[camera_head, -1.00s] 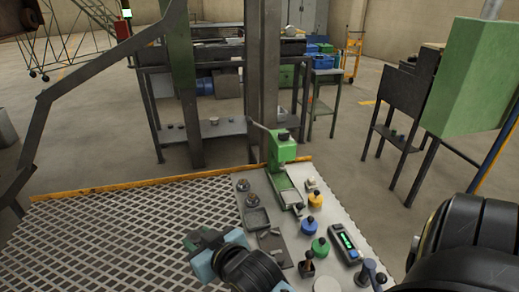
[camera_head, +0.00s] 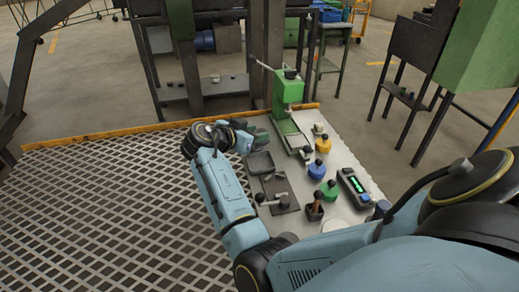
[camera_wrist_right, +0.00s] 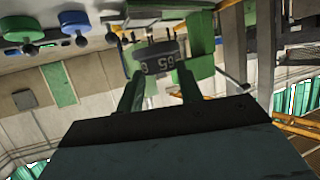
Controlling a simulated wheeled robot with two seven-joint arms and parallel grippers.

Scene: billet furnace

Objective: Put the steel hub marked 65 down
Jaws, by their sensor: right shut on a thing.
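The steel hub marked 65 (camera_wrist_right: 160,66) is a dark grey piece with light digits. In the right wrist view it sits between the fingers of my right gripper (camera_wrist_right: 158,78), which is shut on it. In the head view my right gripper (camera_head: 247,136) reaches over the left far part of the grey bench plate (camera_head: 343,158), near the green press (camera_head: 288,92). The hub is not clearly distinguishable there. I cannot tell whether it touches the bench. My left gripper is not in view.
A shallow dark tray (camera_head: 260,163) lies just nearer than the gripper. Mesh flooring (camera_head: 110,215) lies left.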

